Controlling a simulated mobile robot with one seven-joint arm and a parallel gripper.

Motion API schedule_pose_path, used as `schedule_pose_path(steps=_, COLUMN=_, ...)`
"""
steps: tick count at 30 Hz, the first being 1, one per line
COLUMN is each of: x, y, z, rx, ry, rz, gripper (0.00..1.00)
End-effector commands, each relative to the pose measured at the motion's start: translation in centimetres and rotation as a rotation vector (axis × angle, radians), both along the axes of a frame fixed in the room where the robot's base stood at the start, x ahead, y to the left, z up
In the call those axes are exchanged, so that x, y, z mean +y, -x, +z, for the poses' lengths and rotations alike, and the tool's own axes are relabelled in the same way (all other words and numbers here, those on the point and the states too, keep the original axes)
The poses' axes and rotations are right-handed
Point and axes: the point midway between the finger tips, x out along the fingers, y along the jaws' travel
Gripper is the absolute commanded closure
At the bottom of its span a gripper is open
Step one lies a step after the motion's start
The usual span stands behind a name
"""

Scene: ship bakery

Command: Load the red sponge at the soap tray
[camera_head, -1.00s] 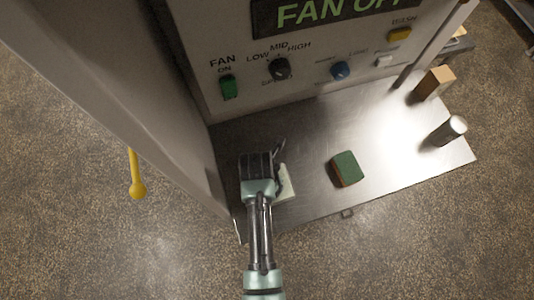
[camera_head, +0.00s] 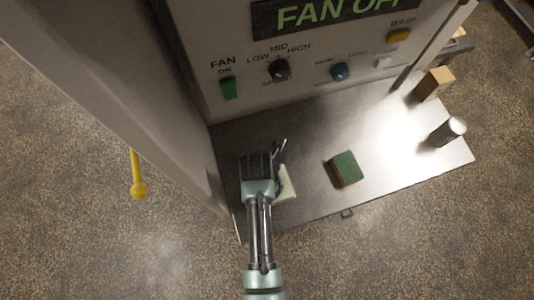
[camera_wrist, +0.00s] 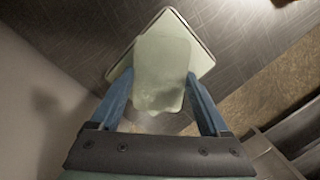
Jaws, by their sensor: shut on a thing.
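My gripper (camera_wrist: 160,92) is shut on a pale greenish block (camera_wrist: 160,72) with rounded corners; it is low over a pale square tray (camera_wrist: 197,50). The block overlaps the tray in the wrist view, and I cannot tell whether they touch. In the head view my gripper (camera_head: 262,165) hides the block and part of the tray (camera_head: 287,184). A sponge with a green top and reddish-brown side (camera_head: 345,168) lies on the metal counter to the right of my gripper, apart from it. I see no wholly red sponge.
The metal counter (camera_head: 310,130) has free room around the sponge. A wooden block (camera_head: 434,83) and a white cylinder (camera_head: 449,130) stand at its right. A control panel (camera_head: 310,75) rises behind, and a pale wall (camera_head: 130,90) stands close at left.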

Motion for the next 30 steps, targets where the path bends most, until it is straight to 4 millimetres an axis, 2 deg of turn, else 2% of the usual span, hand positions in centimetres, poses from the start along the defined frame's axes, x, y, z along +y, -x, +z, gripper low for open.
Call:
schedule_pose_path(steps=8, x=0.0, y=0.2, z=0.0, rx=0.007, ry=-0.001, rz=0.000, gripper=0.65)
schedule_pose_path(steps=30, x=0.0, y=0.1, z=5.7, rx=0.002, ry=0.000, rz=0.000, gripper=0.65)
